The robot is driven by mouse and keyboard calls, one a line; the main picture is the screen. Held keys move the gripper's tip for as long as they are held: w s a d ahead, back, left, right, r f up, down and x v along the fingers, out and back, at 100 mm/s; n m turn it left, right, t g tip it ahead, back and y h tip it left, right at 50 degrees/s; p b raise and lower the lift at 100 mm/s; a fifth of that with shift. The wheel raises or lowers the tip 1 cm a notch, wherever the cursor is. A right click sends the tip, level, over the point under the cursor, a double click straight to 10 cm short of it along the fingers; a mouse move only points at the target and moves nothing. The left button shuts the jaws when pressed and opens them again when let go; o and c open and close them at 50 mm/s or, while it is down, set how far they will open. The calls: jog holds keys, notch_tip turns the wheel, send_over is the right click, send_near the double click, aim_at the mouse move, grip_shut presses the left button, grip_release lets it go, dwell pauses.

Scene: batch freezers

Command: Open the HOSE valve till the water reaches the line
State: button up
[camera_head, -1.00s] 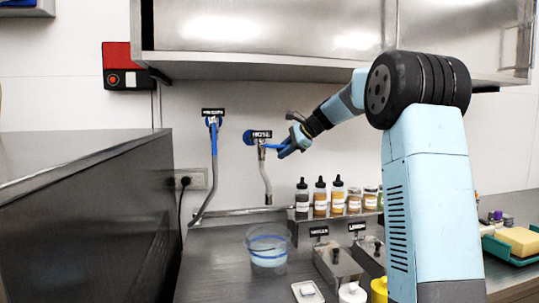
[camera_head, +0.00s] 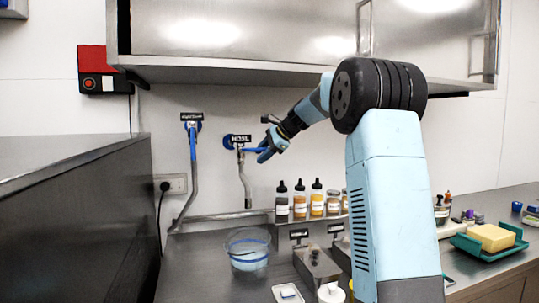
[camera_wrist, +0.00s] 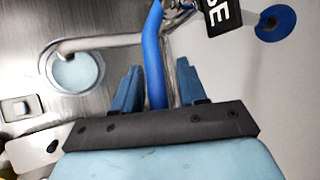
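The HOSE valve (camera_head: 228,142) is on the back wall, with a black label and a blue lever (camera_head: 252,150) pointing right. My gripper (camera_head: 266,152) is at the lever's right end. In the wrist view the lever (camera_wrist: 155,60) passes between my two fingers (camera_wrist: 160,88). It is close to the left finger, with a gap to the right one, so the gripper looks open around it. A metal spout (camera_head: 244,180) hangs from the valve above a clear tub (camera_head: 230,250) with a blue line near its top. Pale blue water (camera_head: 248,262) appears below the line. I cannot make out a stream.
A second labelled tap (camera_head: 192,140) with a blue lever is to the left. Sauce bottles (camera_head: 299,200) stand on a ledge right of the tub. A steel cabinet (camera_head: 230,70) overhangs the taps. A dark machine (camera_head: 75,220) fills the left. A green tray (camera_head: 470,245) is at right.

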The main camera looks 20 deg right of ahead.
jog(key=v, duration=1.3)
jog(key=shift+d+r, duration=0.15)
jog(key=shift+d, duration=0.2)
jog(key=shift+s, duration=0.2)
